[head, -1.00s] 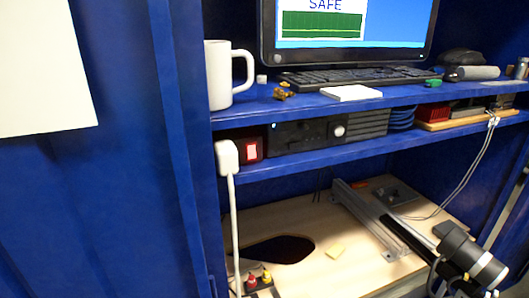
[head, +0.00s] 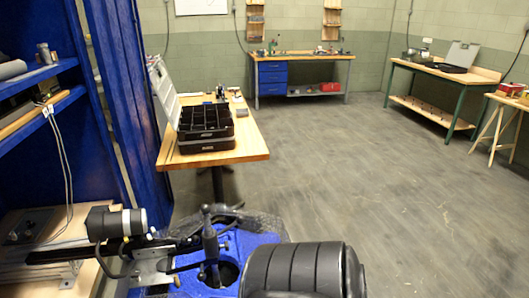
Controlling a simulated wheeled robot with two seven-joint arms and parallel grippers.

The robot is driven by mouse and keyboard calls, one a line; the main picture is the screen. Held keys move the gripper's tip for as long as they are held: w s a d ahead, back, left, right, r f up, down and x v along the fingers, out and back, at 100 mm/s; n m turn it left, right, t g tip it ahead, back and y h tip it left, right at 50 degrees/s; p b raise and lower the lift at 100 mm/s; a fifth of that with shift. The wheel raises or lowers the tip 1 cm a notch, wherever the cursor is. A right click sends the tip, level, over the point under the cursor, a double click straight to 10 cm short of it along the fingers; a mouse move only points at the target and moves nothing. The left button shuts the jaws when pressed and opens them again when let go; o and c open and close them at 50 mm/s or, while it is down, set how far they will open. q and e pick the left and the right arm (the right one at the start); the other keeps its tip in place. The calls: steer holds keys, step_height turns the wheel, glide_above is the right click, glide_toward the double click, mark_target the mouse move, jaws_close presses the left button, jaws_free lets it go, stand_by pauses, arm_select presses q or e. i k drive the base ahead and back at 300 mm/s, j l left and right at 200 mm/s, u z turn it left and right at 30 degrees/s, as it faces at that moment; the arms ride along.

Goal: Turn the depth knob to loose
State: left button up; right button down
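I cannot make out a depth knob for certain. A black upright handle (head: 210,242) stands on a blue fixture (head: 240,245) at the bottom middle of the head view. The handle has a rod out to its left and a round dark opening below it. A black and silver motor-like cylinder (head: 118,220) lies left of the fixture, above a dark rail (head: 75,254). A large black ribbed cylinder (head: 295,268) fills the bottom right of the fixture and hides part of it. Neither of my grippers is in view.
A wooden table (head: 252,148) with a black compartment case (head: 206,122) stands beyond the fixture. A blue shelf unit (head: 112,100) closes off the left. Workbenches stand at the back (head: 300,57) and right (head: 428,75). The grey floor (head: 380,190) between them is open.

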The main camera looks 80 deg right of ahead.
mark_target(226, 246)
steer(key=z, duration=2.2)
steer(key=k+l+u, duration=0.2)
steer(key=l+u, duration=0.2)
steer(key=l, duration=0.25)
steer(key=k+l+u, duration=0.15)
steer(key=i+l, duration=0.05)
steer(key=l, duration=0.05)
